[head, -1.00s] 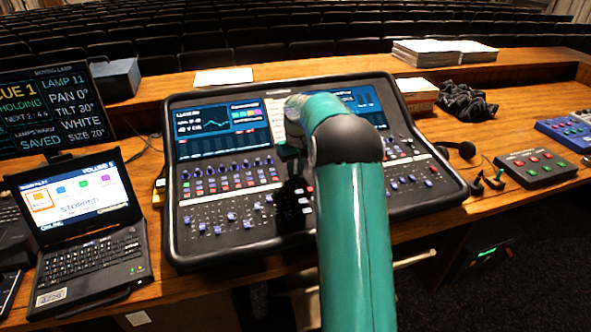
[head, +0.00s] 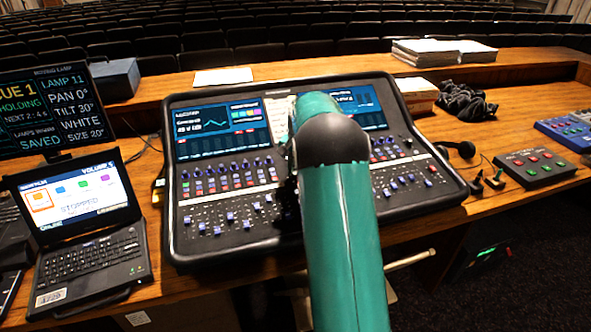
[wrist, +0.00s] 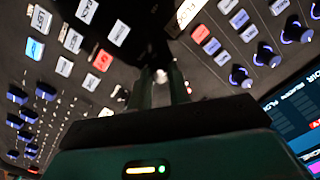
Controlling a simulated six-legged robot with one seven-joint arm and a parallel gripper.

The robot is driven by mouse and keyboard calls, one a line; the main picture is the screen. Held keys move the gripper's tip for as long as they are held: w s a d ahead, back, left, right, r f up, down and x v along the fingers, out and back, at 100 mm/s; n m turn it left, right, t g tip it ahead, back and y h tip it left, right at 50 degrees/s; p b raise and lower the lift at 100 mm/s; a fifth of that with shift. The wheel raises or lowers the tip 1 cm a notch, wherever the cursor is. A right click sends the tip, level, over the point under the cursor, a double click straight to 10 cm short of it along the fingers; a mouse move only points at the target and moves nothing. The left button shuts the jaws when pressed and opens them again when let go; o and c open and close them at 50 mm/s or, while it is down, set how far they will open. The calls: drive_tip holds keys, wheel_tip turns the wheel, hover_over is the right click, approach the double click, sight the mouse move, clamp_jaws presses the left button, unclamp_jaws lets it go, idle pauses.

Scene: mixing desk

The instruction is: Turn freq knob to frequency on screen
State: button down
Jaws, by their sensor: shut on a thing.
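The mixing desk (head: 170,225) stands on the wooden table with rows of knobs, buttons and faders. Its left screen (head: 222,128) shows a curve and small text I cannot read. Its right screen (head: 365,107) is partly covered by my arm. My gripper (wrist: 161,85) is low over the panel in the wrist view. Its fingers are shut on a small knob with a pale top (wrist: 161,75), which I take for the freq knob; no label is readable. In the head view my arm hides most of the gripper and the knob.
Blue-capped knobs (wrist: 267,55) and lit buttons (wrist: 102,60) sit close around my gripper. An open laptop (head: 90,225) and a cue monitor (head: 55,110) are at left. Headphones (head: 462,150) and a button box (head: 535,168) are at right.

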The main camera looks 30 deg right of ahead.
drive_tip(key=shift+m, duration=0.4)
drive_tip(key=c, duration=1.3)
unclamp_jaws()
wheel_tip(320, 180, up, 14)
drive_tip(key=s+d, duration=0.1)
drive_tip(key=shift+s+f, duration=0.1)
